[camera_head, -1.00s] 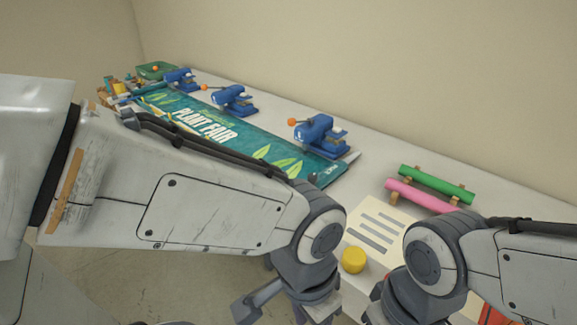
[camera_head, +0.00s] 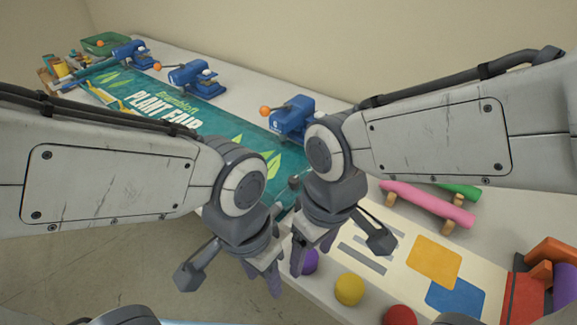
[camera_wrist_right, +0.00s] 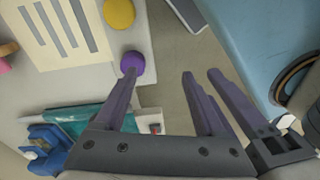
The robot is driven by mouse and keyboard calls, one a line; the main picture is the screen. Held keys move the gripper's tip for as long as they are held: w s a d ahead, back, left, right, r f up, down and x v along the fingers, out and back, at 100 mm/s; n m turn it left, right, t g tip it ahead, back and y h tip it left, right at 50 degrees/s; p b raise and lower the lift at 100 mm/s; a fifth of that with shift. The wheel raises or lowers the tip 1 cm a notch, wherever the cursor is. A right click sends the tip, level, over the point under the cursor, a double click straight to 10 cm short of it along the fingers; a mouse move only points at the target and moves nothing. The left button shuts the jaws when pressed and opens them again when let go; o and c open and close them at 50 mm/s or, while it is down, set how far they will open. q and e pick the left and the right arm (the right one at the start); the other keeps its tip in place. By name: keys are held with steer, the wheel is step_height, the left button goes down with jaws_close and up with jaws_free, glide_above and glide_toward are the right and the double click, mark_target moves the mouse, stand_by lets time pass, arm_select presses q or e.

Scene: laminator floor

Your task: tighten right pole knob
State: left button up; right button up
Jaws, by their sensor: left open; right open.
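The teal Plant Fair banner (camera_head: 205,118) lies along the table, its right end partly hidden by my right arm. My right gripper (camera_head: 313,259) is open and empty, pointing down at the table's front edge near a purple ball. In the right wrist view its fingers (camera_wrist_right: 158,74) are apart, with the banner's end (camera_wrist_right: 90,117) at lower left. My left gripper (camera_head: 263,281) is open and empty, close beside it.
Blue clamps (camera_head: 291,118) with orange knobs line the banner's back edge. The purple ball (camera_wrist_right: 132,63), a yellow ball (camera_head: 349,290) and a red ball (camera_head: 400,316) sit along the front edge. A pink roll (camera_head: 428,204) and a printed sheet (camera_head: 405,240) lie right.

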steer(key=w+a+r+n+p, duration=0.1)
steer(key=w+a+n, duration=0.1)
steer(key=w, duration=0.6)
steer(key=w+a+r+n, duration=0.1)
steer(key=w+a+n, duration=0.1)
steer(key=w, duration=0.6)
steer(key=n+h, duration=0.1)
steer(key=n, duration=0.2)
glide_toward(294, 179)
steer(key=shift+n, duration=0.4)
step_height(294, 179, down, 8)
steer(key=shift+r+p, duration=0.15)
steer(key=shift+p, duration=0.7)
steer(key=shift+f, duration=0.65)
jaws_close()
